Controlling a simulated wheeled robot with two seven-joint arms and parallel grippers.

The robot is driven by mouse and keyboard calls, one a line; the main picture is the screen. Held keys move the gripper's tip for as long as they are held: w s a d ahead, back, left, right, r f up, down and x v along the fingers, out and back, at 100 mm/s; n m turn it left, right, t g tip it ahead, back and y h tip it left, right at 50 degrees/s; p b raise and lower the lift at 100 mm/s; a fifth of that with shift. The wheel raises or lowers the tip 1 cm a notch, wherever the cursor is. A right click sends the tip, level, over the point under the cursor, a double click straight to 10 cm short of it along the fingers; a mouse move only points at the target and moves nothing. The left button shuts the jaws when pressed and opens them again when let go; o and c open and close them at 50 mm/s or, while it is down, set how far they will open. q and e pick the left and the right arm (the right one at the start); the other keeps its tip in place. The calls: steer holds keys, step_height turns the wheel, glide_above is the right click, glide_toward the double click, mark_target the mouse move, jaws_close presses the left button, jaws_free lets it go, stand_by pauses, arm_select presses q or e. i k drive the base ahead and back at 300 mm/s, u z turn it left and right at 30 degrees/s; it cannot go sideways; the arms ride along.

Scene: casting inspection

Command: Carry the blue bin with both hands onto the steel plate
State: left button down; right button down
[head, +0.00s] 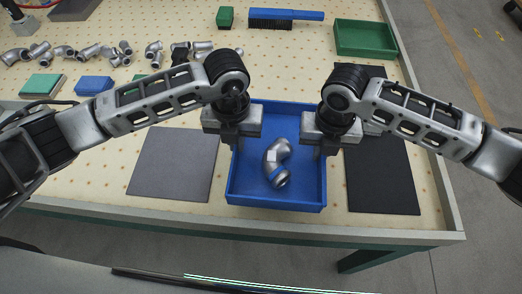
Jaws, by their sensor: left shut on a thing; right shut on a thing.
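The blue bin (275,200) is in the middle of the head view, near the table's front edge, with a curved metal pipe fitting (277,162) inside. My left gripper (233,143) is shut on its left wall, and my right gripper (325,147) is shut on its right wall. The grippers hide parts of both side walls. A flat grey plate, which looks like the steel plate (172,165), lies just left of the bin. I cannot tell whether the bin touches the table or is slightly raised.
A black mat (382,180) lies right of the bin. Several metal fittings (90,52) lie at the back left, near a blue block (94,85) and a green block (42,84). A green tray (365,38) and a blue-handled brush (286,16) are at the back.

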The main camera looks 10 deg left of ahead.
mark_target(175, 160)
steer(key=k, duration=1)
steer(key=u, duration=1.35)
steer(key=i, duration=1.25)
steer(key=z, duration=1.3)
